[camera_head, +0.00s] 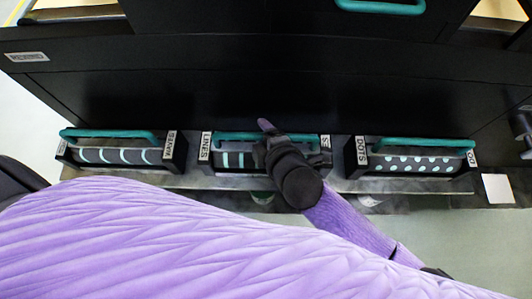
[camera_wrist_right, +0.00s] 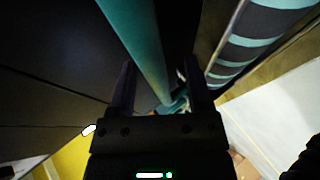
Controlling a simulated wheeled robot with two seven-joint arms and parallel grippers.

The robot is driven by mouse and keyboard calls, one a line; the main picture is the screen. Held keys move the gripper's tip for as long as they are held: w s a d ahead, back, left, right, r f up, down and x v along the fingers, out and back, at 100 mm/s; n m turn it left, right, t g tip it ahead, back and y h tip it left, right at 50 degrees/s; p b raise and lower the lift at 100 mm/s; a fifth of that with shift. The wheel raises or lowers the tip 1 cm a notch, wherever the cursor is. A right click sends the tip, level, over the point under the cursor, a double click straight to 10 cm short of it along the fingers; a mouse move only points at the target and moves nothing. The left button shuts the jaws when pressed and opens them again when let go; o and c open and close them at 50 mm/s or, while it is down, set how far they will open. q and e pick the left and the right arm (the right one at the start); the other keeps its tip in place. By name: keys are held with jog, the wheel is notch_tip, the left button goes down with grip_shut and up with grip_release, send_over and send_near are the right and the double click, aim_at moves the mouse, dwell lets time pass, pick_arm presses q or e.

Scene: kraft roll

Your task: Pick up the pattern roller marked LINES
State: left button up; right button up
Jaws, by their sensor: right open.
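The LINES roller (camera_head: 231,160) is dark with pale teal stripes and sits in the middle black holder, its label at the left end. Its teal handle (camera_head: 237,136) runs along the top. My right gripper (camera_head: 268,137) is over the right half of this roller and hides part of it. In the right wrist view the open fingers (camera_wrist_right: 163,88) show with the teal handle (camera_wrist_right: 140,40) passing between them in the picture. I cannot tell whether they touch it. The striped roller (camera_wrist_right: 245,45) lies to the right there. My left gripper is not in view.
A roller with wavy marks (camera_head: 118,155), labelled WAVES, sits in the left holder. A dotted roller (camera_head: 412,163), labelled DOTS, sits in the right holder. A black panel (camera_head: 200,90) rises close behind them. A white square (camera_head: 497,188) lies at the far right.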

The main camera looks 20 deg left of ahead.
grip_shut()
dwell(1.0)
dwell(0.4)
jog(key=shift+a, duration=0.1)
